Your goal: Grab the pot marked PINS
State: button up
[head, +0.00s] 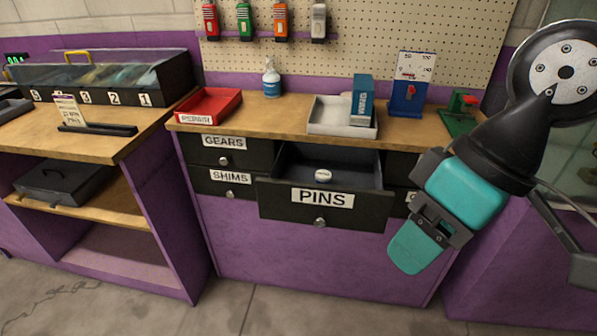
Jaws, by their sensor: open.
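A small round pot (323,176) with a white top sits inside an open drawer (325,208) labelled PINS. The pot stands near the middle of the drawer; the dark mark on its top is too small to read. My gripper (411,252), with teal fingers, hangs to the right of the open drawer and points down. It is open, with nothing seen between its fingers, and is apart from the pot. My arm hides part of the drawers on the right.
Closed drawers marked GEARS (225,152) and SHIMS (231,183) are left of the open one. The bench top above holds a red tray (208,104), a spray bottle (271,79), a pale tray (340,129) with a blue box (362,100), and a green tool (461,114).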

aim_at(322, 177)
jog(key=k, duration=0.35)
jog(key=u, duration=1.35)
jog(key=i, duration=0.65)
jog(key=z, duration=0.5)
jog(key=i, duration=0.75)
jog(key=z, duration=0.8)
